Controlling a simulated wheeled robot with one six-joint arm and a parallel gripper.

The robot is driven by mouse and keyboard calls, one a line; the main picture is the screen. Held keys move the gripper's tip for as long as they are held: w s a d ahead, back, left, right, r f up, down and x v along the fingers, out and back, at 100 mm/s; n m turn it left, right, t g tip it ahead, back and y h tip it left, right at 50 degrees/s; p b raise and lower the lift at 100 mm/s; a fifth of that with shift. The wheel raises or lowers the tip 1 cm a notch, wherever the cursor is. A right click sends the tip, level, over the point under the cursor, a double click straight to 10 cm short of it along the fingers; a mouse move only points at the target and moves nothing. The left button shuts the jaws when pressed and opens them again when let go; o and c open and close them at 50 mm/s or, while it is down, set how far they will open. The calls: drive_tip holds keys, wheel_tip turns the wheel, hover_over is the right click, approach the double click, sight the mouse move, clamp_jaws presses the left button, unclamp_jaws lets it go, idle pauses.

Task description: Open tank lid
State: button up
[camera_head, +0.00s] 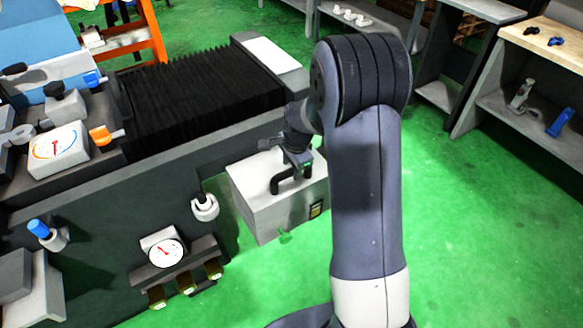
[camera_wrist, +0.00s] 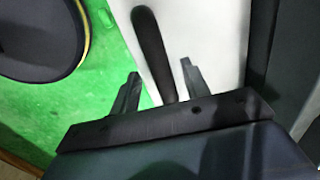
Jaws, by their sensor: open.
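The tank (camera_head: 262,215) is a pale grey box on the green floor beside the dark machine. Its lid (camera_head: 252,178) is flat on top and looks closed. A black bar handle (camera_head: 283,186) stands on the lid. My gripper (camera_head: 298,160) is over the lid at the handle, partly hidden by my arm in the head view. In the wrist view my gripper (camera_wrist: 160,77) is open, and the dark handle (camera_wrist: 152,45) runs between its two fingers with gaps on both sides. The pale lid (camera_wrist: 208,35) shows behind it.
The grinder's dark body (camera_head: 110,210) with black bellows (camera_head: 195,90) stands left of the tank. A pressure gauge (camera_head: 165,253) and a white fitting (camera_head: 205,207) sit on its front. Workbenches (camera_head: 545,45) stand at the right. Green floor (camera_head: 480,230) is clear there.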

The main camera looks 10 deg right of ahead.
drive_tip(key=shift+w+f, duration=0.15)
drive_tip(key=shift+f, duration=0.6)
drive_tip(key=shift+c, duration=0.2)
clamp_jaws()
